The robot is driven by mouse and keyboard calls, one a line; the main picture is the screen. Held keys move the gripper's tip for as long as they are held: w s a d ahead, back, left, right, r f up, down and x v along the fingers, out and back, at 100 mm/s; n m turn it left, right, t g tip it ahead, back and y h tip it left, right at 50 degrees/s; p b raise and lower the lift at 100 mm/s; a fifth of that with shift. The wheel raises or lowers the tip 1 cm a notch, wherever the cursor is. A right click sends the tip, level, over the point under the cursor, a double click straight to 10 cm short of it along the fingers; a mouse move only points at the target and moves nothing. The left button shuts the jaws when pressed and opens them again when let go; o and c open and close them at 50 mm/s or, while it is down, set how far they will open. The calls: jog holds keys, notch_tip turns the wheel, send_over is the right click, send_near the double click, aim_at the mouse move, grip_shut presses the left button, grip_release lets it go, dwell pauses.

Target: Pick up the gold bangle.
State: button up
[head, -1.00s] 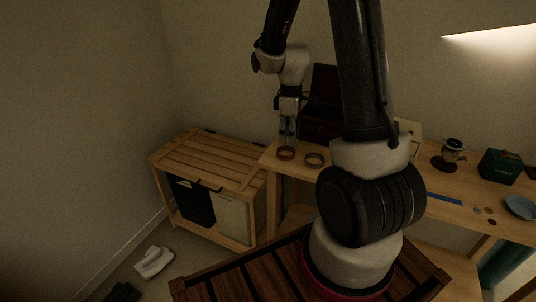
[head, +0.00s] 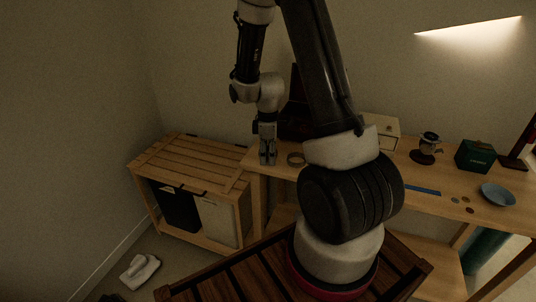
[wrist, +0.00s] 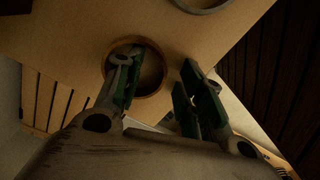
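The gold-brown bangle (wrist: 157,88) lies flat on the wooden table, near its edge, in the wrist view. My gripper (wrist: 163,62) is over it with the fingers apart. The left finger overlaps the bangle's opening and the right finger is outside its right side, so the right rim lies between them. I cannot tell how deep the fingertips reach. In the head view my gripper (head: 267,158) points down at the table's left end and hides this bangle.
A second, greyer ring (wrist: 203,4) lies close by; it shows right of my gripper in the head view (head: 296,160). A dark open case (head: 293,120) stands behind. A slatted wooden cabinet (head: 190,160) is at left. A green box (head: 475,154) and blue bowl (head: 498,195) are farther right.

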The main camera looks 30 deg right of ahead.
grip_shut()
